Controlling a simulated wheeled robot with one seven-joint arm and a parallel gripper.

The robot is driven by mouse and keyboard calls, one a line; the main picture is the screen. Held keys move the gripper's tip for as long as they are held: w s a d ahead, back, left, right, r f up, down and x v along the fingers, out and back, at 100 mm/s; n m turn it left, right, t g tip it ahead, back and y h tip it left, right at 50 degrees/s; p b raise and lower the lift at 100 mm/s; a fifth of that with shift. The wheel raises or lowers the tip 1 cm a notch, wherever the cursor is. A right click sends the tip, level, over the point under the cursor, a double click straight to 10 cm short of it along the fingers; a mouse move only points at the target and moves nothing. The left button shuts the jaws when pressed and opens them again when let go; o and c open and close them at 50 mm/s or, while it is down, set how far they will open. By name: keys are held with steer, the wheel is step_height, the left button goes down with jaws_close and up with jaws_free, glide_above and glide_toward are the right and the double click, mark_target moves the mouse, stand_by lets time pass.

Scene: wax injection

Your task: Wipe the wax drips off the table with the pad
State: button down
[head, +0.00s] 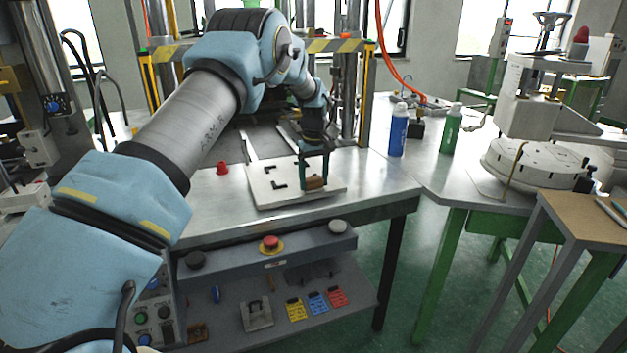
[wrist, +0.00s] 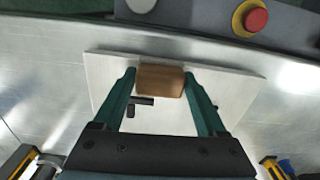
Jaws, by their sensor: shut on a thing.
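My gripper (head: 314,158) has teal fingers and is shut on a brown block-like pad (head: 316,183). In the wrist view my gripper (wrist: 160,75) has one finger on each side of the pad (wrist: 161,82). The pad is over the front part of a pale flat board (head: 270,198) on the metal table (head: 375,185). I cannot tell whether the pad touches the board. The board also shows in the wrist view (wrist: 235,95), with black corner marks on it. I cannot make out any wax drips on the table.
A small red object (head: 222,168) stands left of the board. Blue (head: 398,132) and green (head: 450,130) bottles stand at the right. A control panel with a red button (head: 270,243) runs below the table's front edge. The tabletop right of the board is clear.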

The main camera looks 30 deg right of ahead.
mark_target(314, 178)
steer(key=shift+r+p, duration=1.55)
steer(key=shift+r, duration=1.3)
steer(key=shift+r+p, duration=0.95)
steer(key=shift+r, duration=0.55)
